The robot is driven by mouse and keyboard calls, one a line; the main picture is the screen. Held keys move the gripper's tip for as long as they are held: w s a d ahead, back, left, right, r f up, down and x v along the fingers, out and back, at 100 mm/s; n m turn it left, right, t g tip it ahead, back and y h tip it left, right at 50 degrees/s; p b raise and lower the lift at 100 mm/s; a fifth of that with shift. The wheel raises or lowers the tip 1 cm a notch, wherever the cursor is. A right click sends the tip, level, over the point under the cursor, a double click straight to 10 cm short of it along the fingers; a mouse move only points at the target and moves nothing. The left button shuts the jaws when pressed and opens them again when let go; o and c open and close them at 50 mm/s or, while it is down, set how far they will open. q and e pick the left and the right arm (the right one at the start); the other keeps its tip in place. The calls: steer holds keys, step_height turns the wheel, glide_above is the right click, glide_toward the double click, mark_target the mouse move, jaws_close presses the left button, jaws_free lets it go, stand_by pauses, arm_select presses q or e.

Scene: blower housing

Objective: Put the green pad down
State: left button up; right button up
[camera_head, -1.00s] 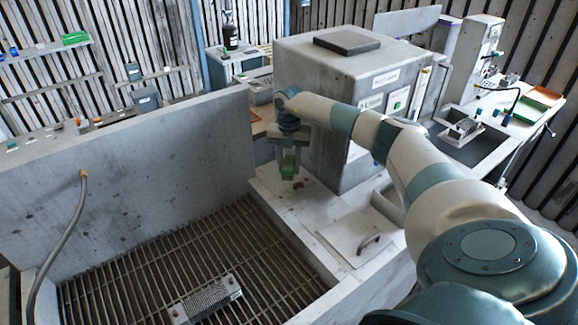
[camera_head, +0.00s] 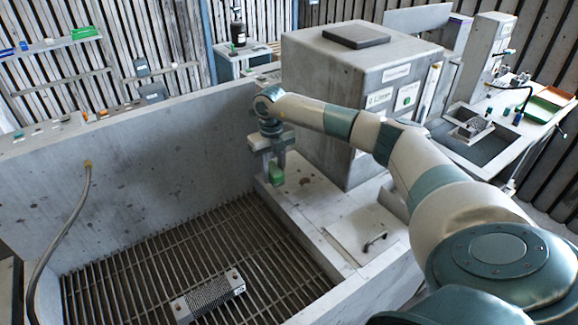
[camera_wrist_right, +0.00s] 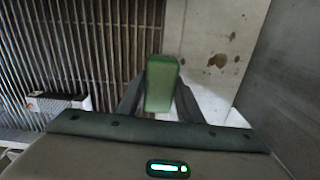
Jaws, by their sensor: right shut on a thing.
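The green pad (camera_head: 276,174) is a small green block held between the fingers of my right gripper (camera_head: 274,172). In the right wrist view the green pad (camera_wrist_right: 162,84) sits between the two dark fingers, near the edge where the slatted grate meets the pale ledge. The gripper points down and is shut on the pad. In the head view the pad appears above the inner edge of the ledge beside the basin; its exact height is hard to tell. My left gripper is not in view.
The basin has a slatted grate (camera_head: 130,285) with a perforated metal block (camera_head: 208,296) on it. A stained pale ledge (camera_head: 318,205) runs along its right side, with a handled plate (camera_head: 362,238). A big grey box (camera_head: 350,100) stands behind. A hose (camera_head: 62,225) hangs at left.

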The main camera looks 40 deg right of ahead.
steer(key=s+a+n+b, duration=0.2)
steer(key=s+a+n, duration=0.2)
steer(key=a+n, duration=0.5)
steer(key=s+a+n+b, duration=0.2)
steer(key=s+a+n, duration=0.1)
steer(key=a+n, duration=0.6)
steer(key=s+a+n+b, duration=0.2)
steer(key=s+a+n, duration=0.2)
steer(key=n, duration=0.6)
steer(key=s+a+r+n+b, duration=0.1)
steer(key=s+a+n+b, duration=0.1)
steer(key=s+n, duration=0.7)
steer(key=shift+a+n+b, duration=0.3)
steer(key=shift+a+n, duration=0.2)
steer(key=shift+a, duration=0.4)
